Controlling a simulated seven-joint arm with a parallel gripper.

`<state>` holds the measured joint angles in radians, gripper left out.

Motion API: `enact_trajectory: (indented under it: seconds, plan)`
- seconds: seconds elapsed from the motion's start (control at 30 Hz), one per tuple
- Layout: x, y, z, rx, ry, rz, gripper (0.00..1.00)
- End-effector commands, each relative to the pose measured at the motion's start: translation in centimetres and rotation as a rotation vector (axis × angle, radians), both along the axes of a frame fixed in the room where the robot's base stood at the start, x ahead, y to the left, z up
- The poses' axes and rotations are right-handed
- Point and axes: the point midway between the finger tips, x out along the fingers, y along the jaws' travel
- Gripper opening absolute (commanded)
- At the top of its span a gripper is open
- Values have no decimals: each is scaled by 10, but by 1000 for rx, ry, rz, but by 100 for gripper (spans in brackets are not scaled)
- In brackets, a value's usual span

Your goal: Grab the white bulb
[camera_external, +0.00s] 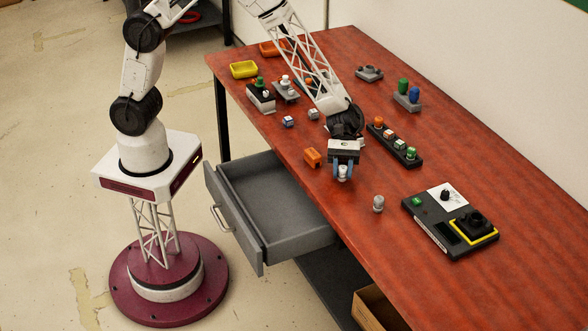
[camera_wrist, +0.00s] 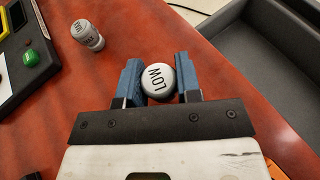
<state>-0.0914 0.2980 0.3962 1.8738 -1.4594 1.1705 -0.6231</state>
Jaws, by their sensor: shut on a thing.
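I cannot tell whether the bulb touches the table. A second, grey bulb with lettering (camera_external: 378,203) stands apart to the right; it also shows in the wrist view (camera_wrist: 88,32).
An orange block (camera_external: 312,157) lies just left of my gripper. A black rack with coloured pieces (camera_external: 396,142) is behind it. A black control box (camera_external: 450,222) lies to the right. The grey drawer (camera_external: 270,205) below the table edge is open and empty.

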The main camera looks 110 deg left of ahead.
Motion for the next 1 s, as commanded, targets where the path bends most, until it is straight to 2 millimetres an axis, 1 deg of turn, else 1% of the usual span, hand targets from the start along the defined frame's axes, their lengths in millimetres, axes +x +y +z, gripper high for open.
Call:
enact_trajectory:
  seconds: [0.07,0.27,0.8,1.0]
  plan:
    - [0,0,12,0,-2,0,9]
    - [-29,4,14,0,1,1,9]
    - [-118,14,22,0,0,2,9]
    - [-141,17,24,0,-1,2,9]
